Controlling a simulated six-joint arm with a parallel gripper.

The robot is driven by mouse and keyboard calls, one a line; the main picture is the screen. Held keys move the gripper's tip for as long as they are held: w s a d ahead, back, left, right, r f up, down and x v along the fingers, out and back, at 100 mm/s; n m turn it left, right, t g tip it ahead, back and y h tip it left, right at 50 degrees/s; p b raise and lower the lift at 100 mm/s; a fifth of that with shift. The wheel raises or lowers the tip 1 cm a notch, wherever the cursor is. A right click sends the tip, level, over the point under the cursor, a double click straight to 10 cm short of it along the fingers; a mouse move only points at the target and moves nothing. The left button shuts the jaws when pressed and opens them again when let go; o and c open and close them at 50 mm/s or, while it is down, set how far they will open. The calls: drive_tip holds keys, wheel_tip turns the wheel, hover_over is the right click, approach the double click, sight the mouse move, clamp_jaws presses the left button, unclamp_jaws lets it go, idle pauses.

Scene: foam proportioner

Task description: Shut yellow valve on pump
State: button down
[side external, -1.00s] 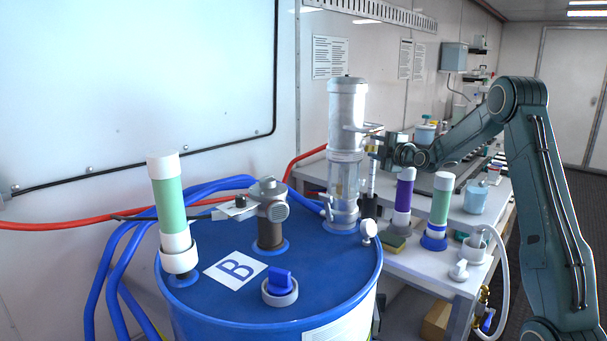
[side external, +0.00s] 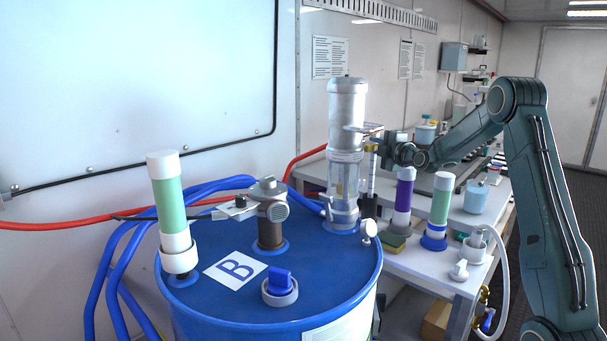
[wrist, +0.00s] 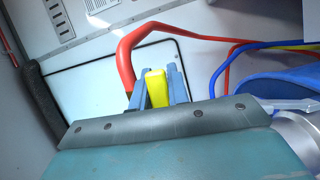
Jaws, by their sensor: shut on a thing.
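The pump (side external: 347,102) is a silver cylinder with a clear lower section, standing upright on the blue drum (side external: 330,268). My gripper (side external: 374,138) is at the pump's right side, small and partly hidden in the side view. In the wrist view, the yellow valve handle (wrist: 157,90) sits between the two blue-grey fingers of my gripper (wrist: 159,82), which are shut on it. A red hose (wrist: 126,62) curves just behind the handle. The valve's body and the handle's exact angle to it are hidden.
A white bench (side external: 440,275) behind the drum holds a purple tube (side external: 403,200) and a green tube (side external: 440,205) below my gripper. Blue hoses (side external: 125,245) loop at the drum's left. A second green tube (side external: 170,205) stands on the drum.

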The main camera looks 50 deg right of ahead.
drive_tip(key=c, duration=1.3)
unclamp_jaws()
drive_tip(key=shift+c, duration=0.2)
drive_tip(key=shift+r, duration=0.1)
